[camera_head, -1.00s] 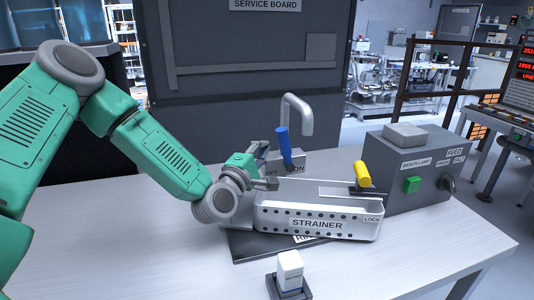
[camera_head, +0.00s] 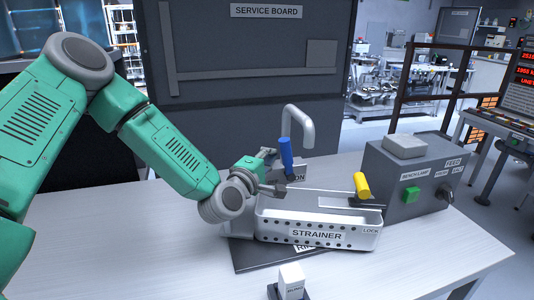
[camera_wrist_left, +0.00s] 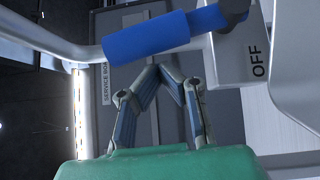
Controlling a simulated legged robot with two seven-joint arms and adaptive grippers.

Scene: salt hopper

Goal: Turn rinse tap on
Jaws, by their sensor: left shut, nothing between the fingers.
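The rinse tap has a grey curved spout (camera_head: 303,127) and a blue lever handle (camera_head: 285,152) that stands nearly upright, with an "ON" label (camera_head: 299,177) to its right at the base. In the left wrist view the blue handle (camera_wrist_left: 160,34) lies across the top, and an "OFF" label (camera_wrist_left: 259,58) shows at right. My left gripper (camera_head: 278,172) is shut and empty, close beside the handle's left side. In the left wrist view its fingertips (camera_wrist_left: 172,78) meet just below the handle; I cannot tell whether they touch it. My right gripper is not in view.
A white strainer (camera_head: 318,236) sits in front of the tap. A grey box (camera_head: 411,178) with a green button and a yellow handle (camera_head: 361,186) stand to the right. A white block (camera_head: 291,280) is at the front. The table's left front (camera_head: 130,250) is clear.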

